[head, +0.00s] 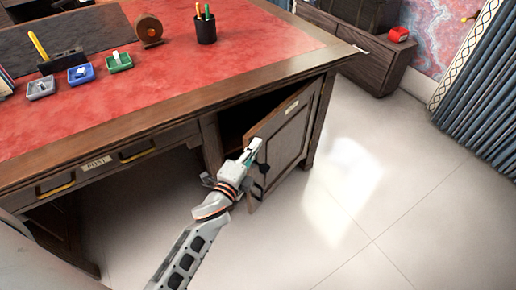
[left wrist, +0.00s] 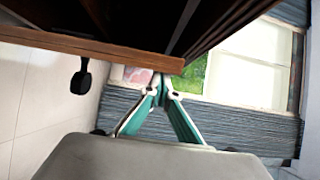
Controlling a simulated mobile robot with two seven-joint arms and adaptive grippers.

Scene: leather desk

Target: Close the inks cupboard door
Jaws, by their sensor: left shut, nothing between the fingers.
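The cupboard door (head: 287,140) is a dark wood panel with a small pale label (head: 291,107), under the right end of the desk. It stands ajar, its left edge swung out from the frame. A dark knob (head: 263,169) is near that edge. My left gripper (head: 256,146) is shut and empty, with its tips at the door's free edge. In the left wrist view the closed teal fingers (left wrist: 163,92) are close to the end of the door's wooden edge (left wrist: 100,46), and the knob (left wrist: 80,77) hangs left of them. I cannot tell whether they touch the door. My right gripper is not in view.
A drawer labelled POST (head: 96,164) is at left. The pale floor (head: 400,190) right of the door is clear.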

